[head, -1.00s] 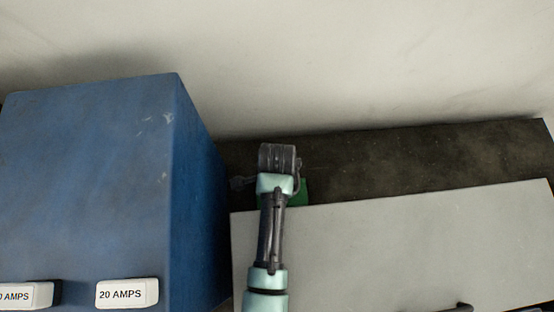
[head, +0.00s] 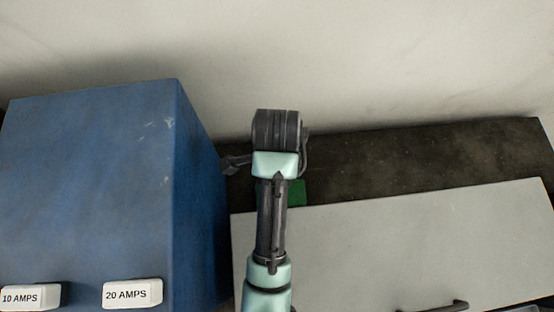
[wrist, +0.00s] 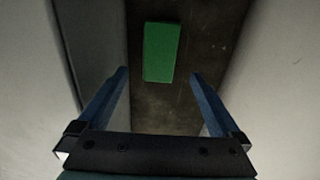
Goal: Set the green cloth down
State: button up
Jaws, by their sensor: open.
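The green cloth (wrist: 160,52) lies flat on the dark surface as a small rectangle in the wrist view. In the head view only part of the cloth (head: 296,192) shows, beside my arm. My gripper (wrist: 158,82) is open and empty in the wrist view. Its two blue fingers are spread apart, with the cloth beyond their tips and not between them.
A blue box (head: 95,190) with white amp labels stands close on the left. A light grey panel (head: 420,245) with a dark handle lies in front at right. The dark surface (head: 430,155) is clear to the right, with a pale wall (head: 300,50) behind.

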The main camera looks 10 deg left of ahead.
aim_at(297, 194)
jog(key=f, duration=0.4)
jog(key=f+p, duration=0.1)
jog(key=f, duration=0.7)
jog(key=shift+w+d+f, duration=0.15)
jog(key=shift+d+f, duration=0.15)
jog(key=shift+d, duration=0.1)
jog(key=shift+r, duration=0.1)
jog(key=c, duration=1.2)
